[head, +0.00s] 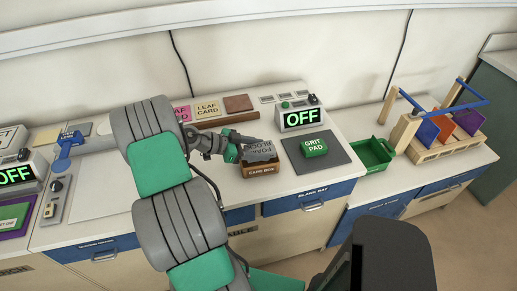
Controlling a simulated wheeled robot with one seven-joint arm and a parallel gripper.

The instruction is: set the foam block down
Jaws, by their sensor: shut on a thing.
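The grey foam block (262,149), with dark lettering reading FOAM BLOCK, is at the end of my gripper (240,152). My gripper reaches in from the left and is shut on the block's left end. The block is directly above or on the brown card box (262,171) at the counter's front middle. I cannot tell whether the block touches the box. The box's top is mostly hidden by the block.
A green grit pad (314,147) lies on a dark mat (337,158) to the right. Behind it stands a controller reading OFF (299,117). A green tray (372,154) and a wooden rack (450,150) are further right. Cards (207,109) lie behind my gripper.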

